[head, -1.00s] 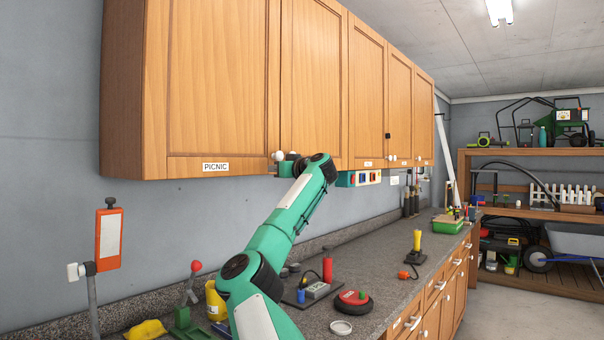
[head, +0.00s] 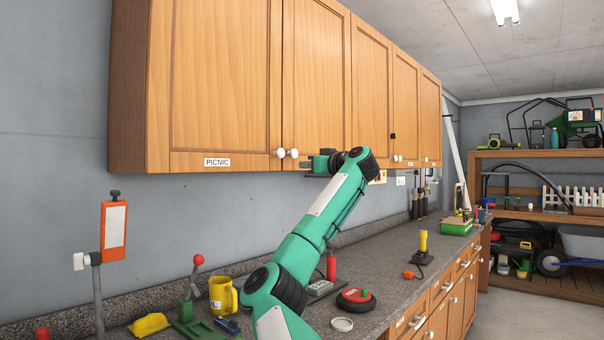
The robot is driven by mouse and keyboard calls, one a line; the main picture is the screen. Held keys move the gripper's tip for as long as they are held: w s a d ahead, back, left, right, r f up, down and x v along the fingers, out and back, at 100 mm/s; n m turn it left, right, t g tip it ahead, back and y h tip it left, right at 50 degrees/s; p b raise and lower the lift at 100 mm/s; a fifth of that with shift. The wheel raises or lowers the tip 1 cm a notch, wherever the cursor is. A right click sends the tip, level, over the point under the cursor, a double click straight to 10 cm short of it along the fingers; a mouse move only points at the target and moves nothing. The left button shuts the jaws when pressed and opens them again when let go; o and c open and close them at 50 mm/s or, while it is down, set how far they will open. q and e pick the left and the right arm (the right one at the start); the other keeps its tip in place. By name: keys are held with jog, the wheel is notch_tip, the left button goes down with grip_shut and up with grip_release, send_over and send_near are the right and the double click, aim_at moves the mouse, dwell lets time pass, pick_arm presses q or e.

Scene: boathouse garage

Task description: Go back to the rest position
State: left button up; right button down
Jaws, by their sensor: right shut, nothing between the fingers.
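My right arm is green and reaches up from the bottom of the head view. Its right gripper (head: 308,168) is shut and empty, just under the lower edge of the wall cabinets, to the right of two white knobs. The cabinet door labelled PICNIC (head: 222,90) is closed. Its white knob (head: 279,153) is clear of the gripper, as is the knob of the neighbouring door (head: 294,154). My left gripper is not in view.
The granite counter (head: 385,262) runs below, with a yellow mug (head: 222,296), a red-and-black round item (head: 355,299) and a yellow-handled tool (head: 423,245) on it. An orange panel on a post (head: 114,231) stands at left. Open floor (head: 515,312) lies at right.

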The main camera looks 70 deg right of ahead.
jog(key=shift+s+a, duration=0.1)
jog(key=shift+s, duration=0.2)
jog(key=shift+r, duration=0.15)
